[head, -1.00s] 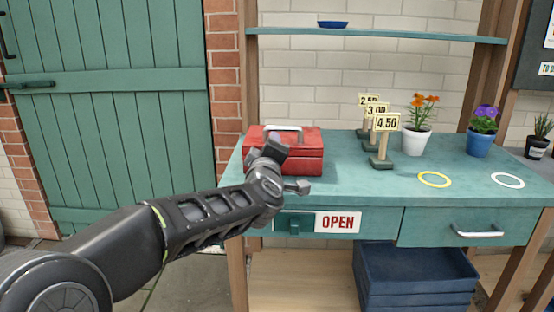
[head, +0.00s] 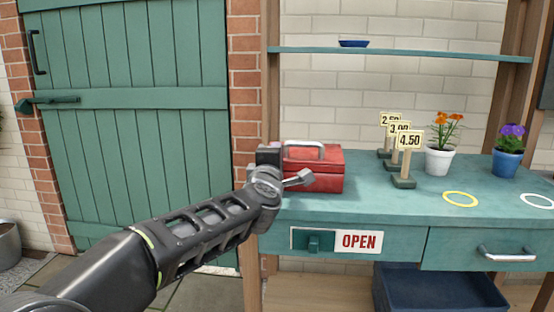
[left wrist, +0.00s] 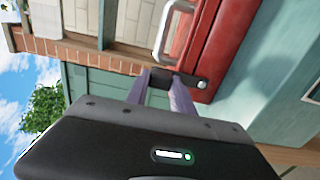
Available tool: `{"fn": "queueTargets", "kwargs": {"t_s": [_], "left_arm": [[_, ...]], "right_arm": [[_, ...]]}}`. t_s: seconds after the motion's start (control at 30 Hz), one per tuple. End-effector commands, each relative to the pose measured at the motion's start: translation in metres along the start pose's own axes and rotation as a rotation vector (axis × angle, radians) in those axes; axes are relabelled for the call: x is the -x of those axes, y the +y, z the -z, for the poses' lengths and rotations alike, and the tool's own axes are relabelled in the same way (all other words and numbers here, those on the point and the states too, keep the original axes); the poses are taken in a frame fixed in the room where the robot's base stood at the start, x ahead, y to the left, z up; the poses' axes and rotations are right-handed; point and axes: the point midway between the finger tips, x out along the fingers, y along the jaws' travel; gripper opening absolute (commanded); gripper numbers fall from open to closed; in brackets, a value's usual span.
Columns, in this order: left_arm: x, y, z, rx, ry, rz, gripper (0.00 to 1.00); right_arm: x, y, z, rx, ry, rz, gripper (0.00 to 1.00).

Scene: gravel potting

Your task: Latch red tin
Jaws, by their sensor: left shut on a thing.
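The red tin (head: 322,171) with a light metal handle stands shut at the left end of the teal bench. It also shows in the left wrist view (left wrist: 215,50), with a dark latch piece (left wrist: 201,84) on its edge. My left gripper (left wrist: 162,82) is at this latch, its fingers closed around a small dark part there. In the head view my left gripper (head: 268,156) is at the tin's left side, and the arm covers part of the tin's front. The fingertips are hard to make out there. My right gripper is not in view.
Price signs (head: 403,160) stand to the tin's right, with a white flowerpot (head: 439,160) and a blue flowerpot (head: 507,163) beyond. A yellow ring (head: 460,199) lies on the bench (head: 400,208). An OPEN sign (head: 359,242) is on the front, above a blue crate (head: 440,290).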

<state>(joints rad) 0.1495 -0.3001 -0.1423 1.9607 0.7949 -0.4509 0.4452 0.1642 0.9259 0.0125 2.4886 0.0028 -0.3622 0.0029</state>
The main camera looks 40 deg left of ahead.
Motion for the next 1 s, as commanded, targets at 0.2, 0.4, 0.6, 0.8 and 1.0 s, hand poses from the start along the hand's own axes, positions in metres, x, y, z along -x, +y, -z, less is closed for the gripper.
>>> {"fn": "queueTargets", "kwargs": {"t_s": [0.2, 0.4, 0.6, 0.8, 1.0], "left_arm": [[0.000, 0.000, 0.001, 0.005, 0.002, 0.001, 0.00], [0.000, 0.000, 0.001, 0.003, 0.002, 0.001, 0.44], [0.000, 0.000, 0.001, 0.002, 0.002, 0.000, 0.51], [0.002, 0.000, 0.000, 0.001, 0.001, 0.001, 0.51], [0.024, 0.002, 0.001, 0.002, 0.002, -0.001, 0.51]], "right_arm": [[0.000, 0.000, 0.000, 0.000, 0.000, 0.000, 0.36], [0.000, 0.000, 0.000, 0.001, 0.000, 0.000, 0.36], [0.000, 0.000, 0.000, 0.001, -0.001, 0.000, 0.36], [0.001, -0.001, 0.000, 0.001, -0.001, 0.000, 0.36], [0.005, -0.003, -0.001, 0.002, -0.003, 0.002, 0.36]]}}
